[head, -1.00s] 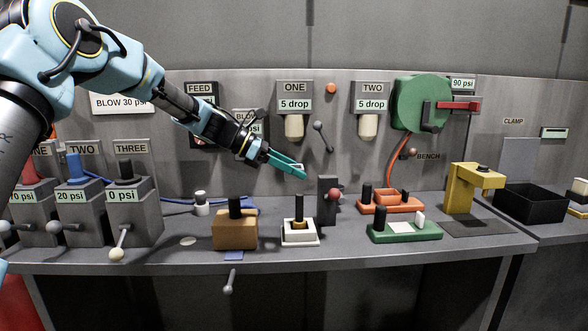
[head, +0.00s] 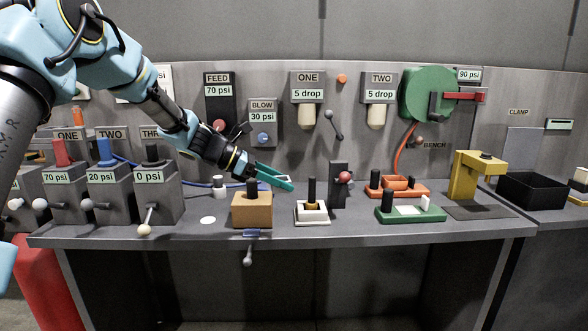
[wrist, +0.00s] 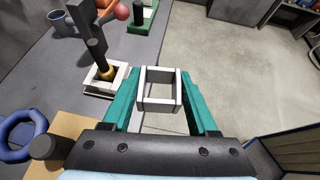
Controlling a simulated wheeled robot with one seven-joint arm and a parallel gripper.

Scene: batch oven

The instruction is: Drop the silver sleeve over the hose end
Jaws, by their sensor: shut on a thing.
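My gripper (head: 275,180) is shut on a pale silver, open square frame, which I take to be the silver sleeve (wrist: 158,107). In the wrist view it sits between the two teal fingers, and I can see through its opening. In the head view the gripper is above the bench, behind and right of the tan block's post. An orange hose (head: 401,150) hangs from the green reel (head: 425,92) to the area behind the orange block. A blue hose (head: 188,184) runs along the back left. I cannot tell which end is the hose end.
A tan block (head: 252,212) with a black post and a white square tray (head: 312,219) with a post and brass collar stand nearby. A dark upright with a red ball (head: 345,178) is right of them.

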